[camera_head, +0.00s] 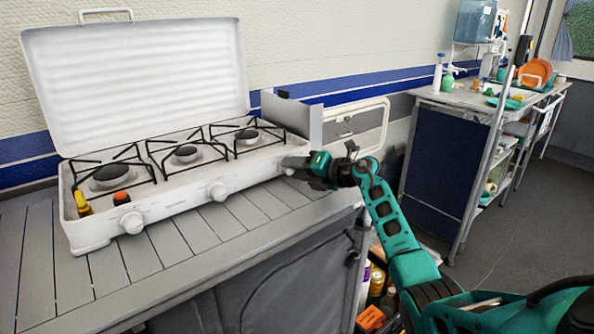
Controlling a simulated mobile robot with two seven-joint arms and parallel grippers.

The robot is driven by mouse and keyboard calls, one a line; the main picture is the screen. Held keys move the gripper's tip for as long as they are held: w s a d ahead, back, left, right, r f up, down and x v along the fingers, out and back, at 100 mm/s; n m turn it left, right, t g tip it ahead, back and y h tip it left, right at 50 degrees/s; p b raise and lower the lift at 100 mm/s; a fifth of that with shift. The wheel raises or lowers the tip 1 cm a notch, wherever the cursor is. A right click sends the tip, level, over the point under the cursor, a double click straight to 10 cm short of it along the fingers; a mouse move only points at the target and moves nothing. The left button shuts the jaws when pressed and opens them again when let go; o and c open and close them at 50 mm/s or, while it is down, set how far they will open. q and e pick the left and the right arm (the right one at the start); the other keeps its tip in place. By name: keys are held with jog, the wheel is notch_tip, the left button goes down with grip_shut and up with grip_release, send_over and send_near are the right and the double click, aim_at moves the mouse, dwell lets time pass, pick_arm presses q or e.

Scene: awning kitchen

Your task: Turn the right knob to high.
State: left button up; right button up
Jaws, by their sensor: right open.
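A white three-burner camping stove (175,205) stands on the slatted counter with its lid (140,75) raised. The left knob (132,221) and the middle knob (217,191) show on its front face. The right knob is hidden behind my right gripper, so its setting cannot be seen. My right gripper (288,165) is open at the stove's front right end, where the right knob would be. I cannot tell whether its fingers touch the knob or are around it. My left gripper is not in view.
The slatted counter (180,245) is clear in front of the stove. A second counter (455,96) with dishes stands at the back right. Bottles (377,284) are stored low beside the counter.

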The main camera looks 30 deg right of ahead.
jog(key=c, duration=0.8)
jog(key=shift+o, duration=0.2)
